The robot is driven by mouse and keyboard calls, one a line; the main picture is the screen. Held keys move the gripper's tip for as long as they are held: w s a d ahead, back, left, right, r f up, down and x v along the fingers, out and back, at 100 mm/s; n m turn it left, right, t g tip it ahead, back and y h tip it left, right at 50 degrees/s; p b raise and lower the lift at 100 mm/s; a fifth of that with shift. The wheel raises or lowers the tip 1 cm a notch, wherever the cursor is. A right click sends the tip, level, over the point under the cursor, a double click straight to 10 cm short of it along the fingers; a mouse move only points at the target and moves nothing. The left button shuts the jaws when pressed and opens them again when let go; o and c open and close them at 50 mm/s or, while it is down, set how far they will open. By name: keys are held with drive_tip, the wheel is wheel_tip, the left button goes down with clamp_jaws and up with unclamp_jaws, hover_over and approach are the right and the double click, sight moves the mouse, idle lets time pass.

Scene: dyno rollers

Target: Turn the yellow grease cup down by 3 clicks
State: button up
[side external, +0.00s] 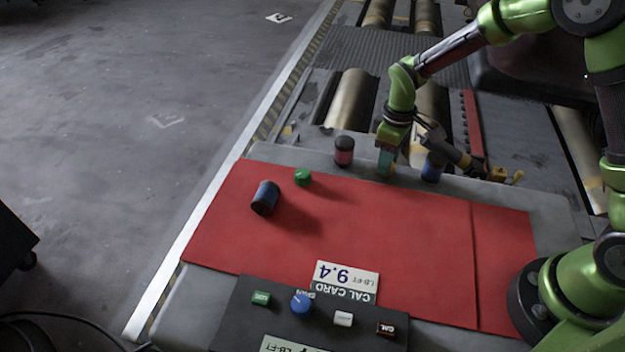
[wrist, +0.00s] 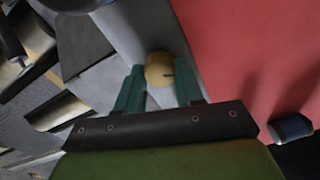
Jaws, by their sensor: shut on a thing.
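The yellow grease cup (wrist: 158,70) shows in the wrist view as a round yellow top with a short dark mark on its right side. My gripper (wrist: 160,76) has its two teal fingers on either side of the cup and is shut on it. In the side external view, my gripper (side external: 385,168) points down at the far edge of the grey bench, between a red-and-black cylinder and a blue-and-black one. There, only a little yellow of the cup (side external: 393,169) shows beside the fingers, which hide most of it.
The red-and-black cylinder (side external: 344,151) and blue-and-black cylinder (side external: 432,167) stand close on either side.

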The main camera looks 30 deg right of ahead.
drive_tip(key=m, duration=0.5)
drive_tip(key=shift+m, duration=0.3)
drive_tip(key=m, duration=0.5)
drive_tip(key=shift+m, duration=0.3)
drive_tip(key=o, duration=1)
drive_tip(key=shift+o, duration=0.2)
wheel_tip(320, 180, up, 17)
drive_tip(key=shift+s+d, duration=0.15)
drive_tip(key=shift+d, duration=0.1)
